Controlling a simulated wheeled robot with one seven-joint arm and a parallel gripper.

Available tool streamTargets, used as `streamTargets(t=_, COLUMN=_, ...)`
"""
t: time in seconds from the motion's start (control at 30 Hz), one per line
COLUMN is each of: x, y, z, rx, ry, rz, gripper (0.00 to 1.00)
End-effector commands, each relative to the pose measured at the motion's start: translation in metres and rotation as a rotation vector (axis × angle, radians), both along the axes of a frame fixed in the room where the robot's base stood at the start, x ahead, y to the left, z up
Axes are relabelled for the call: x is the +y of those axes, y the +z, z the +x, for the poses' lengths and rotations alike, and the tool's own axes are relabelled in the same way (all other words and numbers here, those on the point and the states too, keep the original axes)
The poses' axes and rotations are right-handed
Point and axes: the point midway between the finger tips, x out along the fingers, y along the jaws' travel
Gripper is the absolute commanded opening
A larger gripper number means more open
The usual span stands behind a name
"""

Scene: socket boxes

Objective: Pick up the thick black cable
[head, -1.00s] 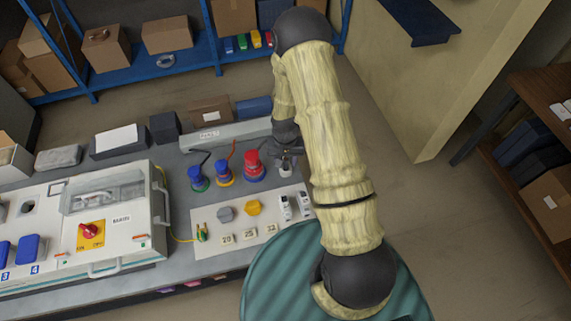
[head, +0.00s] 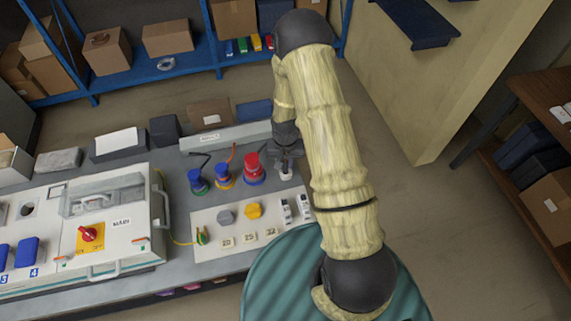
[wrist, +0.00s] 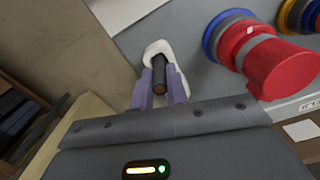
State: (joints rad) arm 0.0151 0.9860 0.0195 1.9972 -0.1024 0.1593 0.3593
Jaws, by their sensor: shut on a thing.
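The thick black cable (wrist: 159,72) shows in the wrist view as a short dark stub with a brown end face. It stands between the two purple-grey fingers of my gripper (wrist: 161,88), which is shut on it. A white holder (wrist: 156,48) curves around the cable just beyond the fingertips; I cannot tell whether the cable still sits inside it. In the head view my gripper (head: 288,158) is over the white holder (head: 286,175) at the right end of the bench, and the cable is too small and covered to make out.
Close by stand a red plug (head: 254,167), a yellow-and-blue plug (head: 224,175) and a blue-and-green plug (head: 197,180), with a red one (wrist: 285,68) large in the wrist view. A white panel (head: 205,220) with knobs and switches lies in front. A white box (head: 130,240) stands left.

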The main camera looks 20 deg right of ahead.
Motion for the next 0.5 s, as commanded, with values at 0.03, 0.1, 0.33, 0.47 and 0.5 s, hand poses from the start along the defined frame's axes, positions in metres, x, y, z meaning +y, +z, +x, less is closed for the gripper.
streamTargets(t=0.03, x=0.000, y=0.003, z=0.000, rx=-0.001, ry=0.000, rz=0.001, gripper=0.00)
streamTargets(t=0.1, x=0.000, y=0.009, z=0.001, rx=-0.003, ry=0.000, rz=0.000, gripper=0.00)
streamTargets(t=0.33, x=0.000, y=0.042, z=0.001, rx=-0.006, ry=0.000, rz=0.000, gripper=0.00)
streamTargets(t=0.47, x=0.000, y=0.064, z=0.001, rx=-0.005, ry=-0.001, rz=0.001, gripper=0.00)
streamTargets(t=0.5, x=0.000, y=0.070, z=0.001, rx=-0.005, ry=-0.001, rz=0.001, gripper=0.00)
